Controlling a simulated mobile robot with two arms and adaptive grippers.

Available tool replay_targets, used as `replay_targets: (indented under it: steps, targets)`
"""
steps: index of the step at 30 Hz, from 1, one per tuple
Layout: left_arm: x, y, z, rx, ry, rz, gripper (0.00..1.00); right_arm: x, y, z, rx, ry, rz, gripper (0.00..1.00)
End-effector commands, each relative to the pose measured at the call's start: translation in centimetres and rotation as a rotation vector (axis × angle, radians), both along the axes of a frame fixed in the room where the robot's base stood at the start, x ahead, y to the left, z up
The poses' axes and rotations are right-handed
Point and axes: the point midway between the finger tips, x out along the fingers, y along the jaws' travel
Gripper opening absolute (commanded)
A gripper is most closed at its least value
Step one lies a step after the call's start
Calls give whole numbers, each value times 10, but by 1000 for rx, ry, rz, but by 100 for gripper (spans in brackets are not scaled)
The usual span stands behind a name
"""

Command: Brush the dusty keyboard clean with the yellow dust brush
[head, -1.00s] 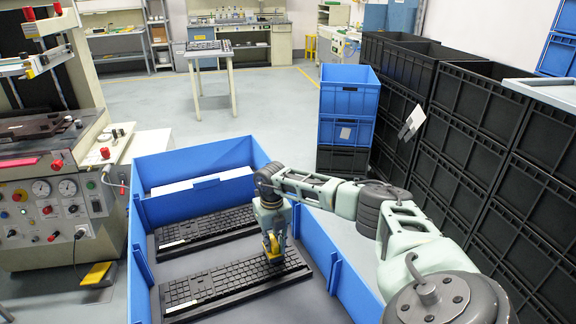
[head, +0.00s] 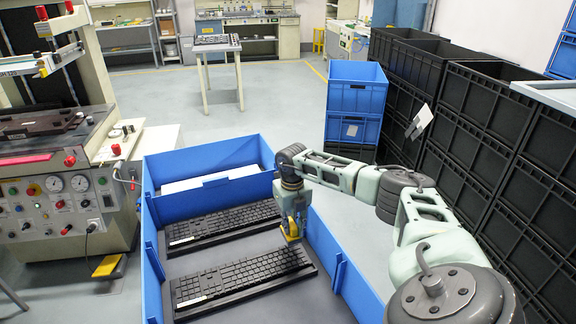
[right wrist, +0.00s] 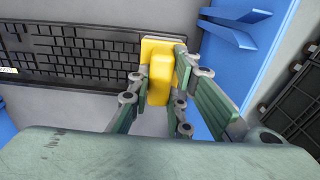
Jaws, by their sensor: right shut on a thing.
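Two black keyboards lie in a large blue bin: the nearer one (head: 235,276) and the farther one (head: 222,222). Dust is too fine to make out on either. My right gripper (head: 291,219) is shut on the yellow dust brush (head: 290,231), which points down by the bin's right side, near the gap between the keyboards. In the right wrist view the brush (right wrist: 159,72) sits between the fingers, by the right part of a keyboard (right wrist: 75,50). Its bristles are hidden, so I cannot tell whether they touch. My left gripper is not in view.
The bin's blue right wall (head: 335,262) stands close to the right of my gripper. A white piece (head: 212,181) lies in the bin's far section. Stacked black crates (head: 480,145) stand on the right, and a machine (head: 60,205) on the left.

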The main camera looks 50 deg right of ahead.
Motion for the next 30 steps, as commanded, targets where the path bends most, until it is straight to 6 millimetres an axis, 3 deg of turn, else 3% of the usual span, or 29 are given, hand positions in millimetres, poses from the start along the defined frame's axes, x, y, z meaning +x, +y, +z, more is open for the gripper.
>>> replay_targets:
  steps: [7, 30]
  targets:
    - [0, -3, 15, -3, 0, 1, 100, -3, -8, 21, 0, -1, -3, 0]
    - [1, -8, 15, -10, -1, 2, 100, -4, -8, 21, 0, -1, -3, 0]
